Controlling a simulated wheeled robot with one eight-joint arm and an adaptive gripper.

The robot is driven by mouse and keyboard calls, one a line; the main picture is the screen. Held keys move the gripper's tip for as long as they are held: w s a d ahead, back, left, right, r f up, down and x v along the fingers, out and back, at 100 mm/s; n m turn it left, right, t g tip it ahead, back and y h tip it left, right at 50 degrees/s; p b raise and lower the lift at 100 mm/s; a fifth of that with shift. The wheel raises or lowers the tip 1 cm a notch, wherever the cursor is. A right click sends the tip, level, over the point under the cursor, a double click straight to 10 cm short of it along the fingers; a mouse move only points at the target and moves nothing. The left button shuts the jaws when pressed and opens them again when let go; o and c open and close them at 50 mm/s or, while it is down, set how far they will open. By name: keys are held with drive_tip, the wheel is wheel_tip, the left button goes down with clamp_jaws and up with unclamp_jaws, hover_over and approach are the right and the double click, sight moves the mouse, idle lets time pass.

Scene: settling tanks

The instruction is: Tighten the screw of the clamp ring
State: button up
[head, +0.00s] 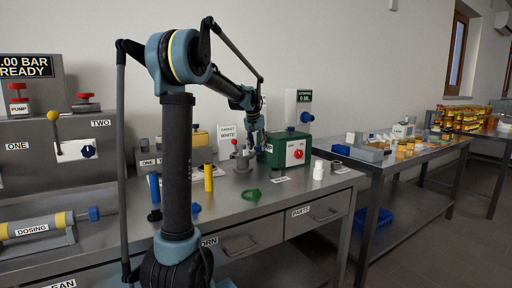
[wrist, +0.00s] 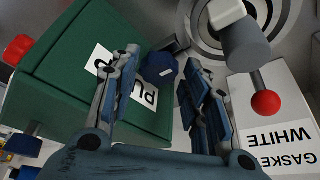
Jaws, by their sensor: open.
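A dark blue knob (wrist: 158,67), seemingly the clamp screw's head, shows between my fingers in the wrist view. A short grey metal piece (wrist: 166,44) beside it leads toward a round steel flange (wrist: 205,45), where the clamp ring seems to sit; the ring itself is hard to make out. My gripper (wrist: 163,60) is open, with one finger on either side of the knob. I cannot tell whether either finger touches it. In the head view my gripper (head: 256,135) is small, beside the green box (head: 271,150), and the knob cannot be made out.
The green box also fills the wrist view's left (wrist: 65,70). A grey lever with a red ball (wrist: 265,103) stands close right of my fingers, by a white gasket card (wrist: 275,140). A green ring (head: 251,195) and a white bottle (head: 318,171) are on the bench.

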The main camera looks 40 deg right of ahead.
drive_tip(key=shift+w+d+f, duration=0.1)
drive_tip(key=shift+f, duration=0.2)
drive_tip(key=shift+c, duration=0.6)
drive_tip(key=c, duration=0.7)
